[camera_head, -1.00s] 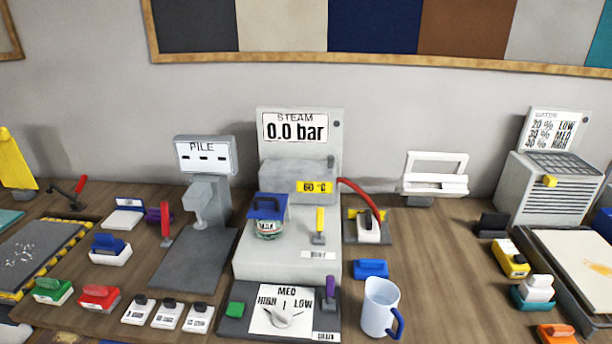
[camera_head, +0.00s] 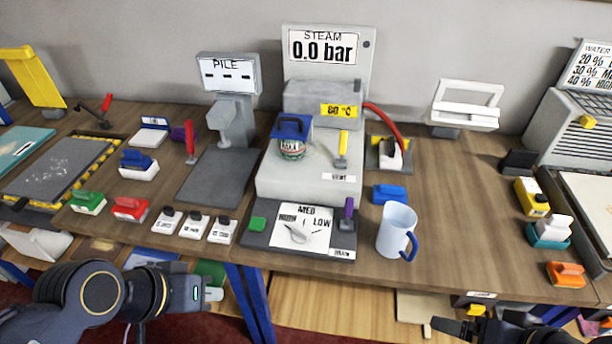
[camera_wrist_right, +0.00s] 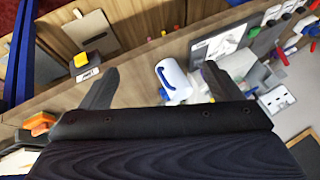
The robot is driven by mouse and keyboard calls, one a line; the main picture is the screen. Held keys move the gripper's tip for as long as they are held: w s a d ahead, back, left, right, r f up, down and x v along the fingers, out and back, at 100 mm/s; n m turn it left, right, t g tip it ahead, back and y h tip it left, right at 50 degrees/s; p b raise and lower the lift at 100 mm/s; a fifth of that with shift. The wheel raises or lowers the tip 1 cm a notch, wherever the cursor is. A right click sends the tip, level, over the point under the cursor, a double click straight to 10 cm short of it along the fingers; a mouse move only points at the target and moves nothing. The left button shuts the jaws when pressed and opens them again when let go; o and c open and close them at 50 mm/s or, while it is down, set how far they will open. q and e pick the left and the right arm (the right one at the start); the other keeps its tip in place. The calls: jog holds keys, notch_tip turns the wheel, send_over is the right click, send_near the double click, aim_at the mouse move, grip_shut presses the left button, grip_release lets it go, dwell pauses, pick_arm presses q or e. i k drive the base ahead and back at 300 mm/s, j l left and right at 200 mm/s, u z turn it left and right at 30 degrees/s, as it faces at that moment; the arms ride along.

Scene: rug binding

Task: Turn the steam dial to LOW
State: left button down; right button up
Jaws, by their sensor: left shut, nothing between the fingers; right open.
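The steam dial (camera_head: 297,233) lies on a white face marked MED, LOW and a partly hidden left label, on a dark plate (camera_head: 262,240) at the front of the steam unit (camera_head: 305,178). Its pale pointer knob sits mid-face; I cannot tell its exact setting. The steam display (camera_head: 322,48) reads 0.0 bar. My left gripper (camera_head: 214,294) is shut and empty, in front of the table edge, below and left of the dial. My right gripper (camera_head: 440,325) is at the bottom right. In the right wrist view its open fingers (camera_wrist_right: 155,85) have nothing between them.
A blue-handled mug (camera_head: 396,231) stands right of the dial.

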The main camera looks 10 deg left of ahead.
aim_at(300, 235)
jog(key=i+u, duration=0.15)
jog(key=u, duration=0.25)
jog(key=i+l+u, duration=0.1)
jog(key=u, duration=0.25)
jog(key=i+l+u, duration=0.1)
jog(key=u, duration=0.3)
